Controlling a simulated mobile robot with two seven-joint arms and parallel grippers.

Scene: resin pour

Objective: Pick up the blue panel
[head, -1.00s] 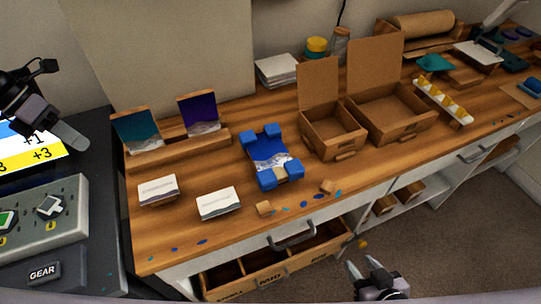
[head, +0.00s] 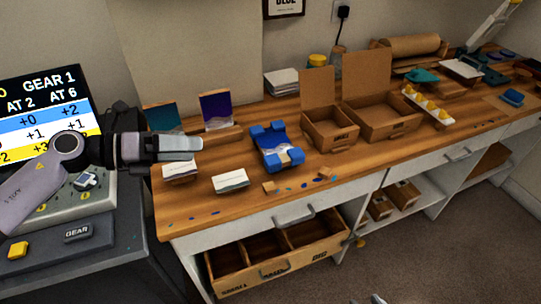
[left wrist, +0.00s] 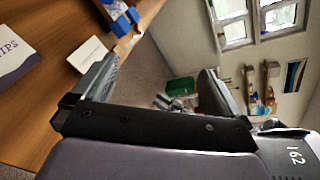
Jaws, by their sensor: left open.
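A dark blue-purple panel (head: 216,108) with a pale lower edge leans upright in the wooden rack (head: 225,134) at the back left of the bench. A teal panel (head: 160,115) leans to its left, partly hidden by my left gripper. A blue-and-white panel (head: 275,148) lies in a blue corner fixture (head: 292,158). My left gripper (head: 197,144) is open, above the bench's left end, apart from the panels. Its spread fingers (left wrist: 160,66) show empty in the left wrist view. Only a sliver of my right gripper (head: 378,299) shows at the bottom edge.
Two white blocks, one labelled (head: 180,170) and one nearer (head: 230,181), lie before the rack. Open cardboard boxes (head: 328,132) stand right of the fixture. A drawer (head: 238,283) is open below. A monitor (head: 45,110) and control box stand at left.

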